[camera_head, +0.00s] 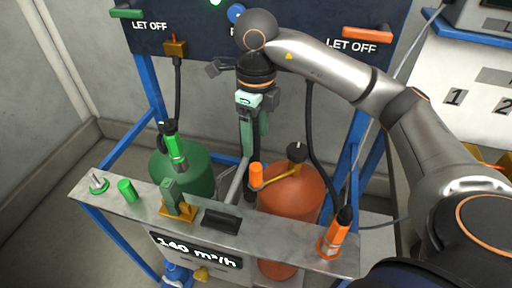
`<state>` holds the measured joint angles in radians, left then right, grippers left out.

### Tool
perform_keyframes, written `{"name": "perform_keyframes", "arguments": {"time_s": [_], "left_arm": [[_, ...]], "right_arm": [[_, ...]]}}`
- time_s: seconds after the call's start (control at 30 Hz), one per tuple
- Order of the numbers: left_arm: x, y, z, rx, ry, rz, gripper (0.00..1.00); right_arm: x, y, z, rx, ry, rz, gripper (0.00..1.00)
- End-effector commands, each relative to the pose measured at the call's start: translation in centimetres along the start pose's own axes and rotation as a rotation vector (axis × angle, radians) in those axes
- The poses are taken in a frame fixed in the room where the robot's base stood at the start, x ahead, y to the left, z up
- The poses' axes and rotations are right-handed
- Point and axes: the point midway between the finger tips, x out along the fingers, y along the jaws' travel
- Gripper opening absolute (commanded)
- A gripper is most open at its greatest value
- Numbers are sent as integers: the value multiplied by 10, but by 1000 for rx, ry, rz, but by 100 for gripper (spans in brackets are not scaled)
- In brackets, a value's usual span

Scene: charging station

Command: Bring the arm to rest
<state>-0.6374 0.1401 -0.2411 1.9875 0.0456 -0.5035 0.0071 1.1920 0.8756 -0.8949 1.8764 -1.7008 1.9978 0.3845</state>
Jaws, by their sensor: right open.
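My right arm (340,68) comes in from the right and bends down in front of the dark panel. My right gripper (252,150) points downward, open, above the gap between the green tank (190,175) and the orange tank (302,196). No object shows between its fingers. Dark hoses near the fingers partly blend with them. My left gripper is not in view.
Blue frame posts (148,84) flank the tanks. The dark panel (200,38) is close behind my arm. Floor at left is clear.

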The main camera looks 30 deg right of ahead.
Motion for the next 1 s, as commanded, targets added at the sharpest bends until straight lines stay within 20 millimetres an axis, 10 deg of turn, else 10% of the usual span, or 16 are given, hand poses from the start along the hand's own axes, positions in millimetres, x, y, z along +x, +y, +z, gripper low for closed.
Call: {"name": "perform_keyframes", "arguments": {"time_s": [0.73,1.0], "left_arm": [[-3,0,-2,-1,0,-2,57],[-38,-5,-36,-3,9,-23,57]], "right_arm": [[-11,0,0,0,0,1,74],[-65,0,0,0,0,0,74]]}}
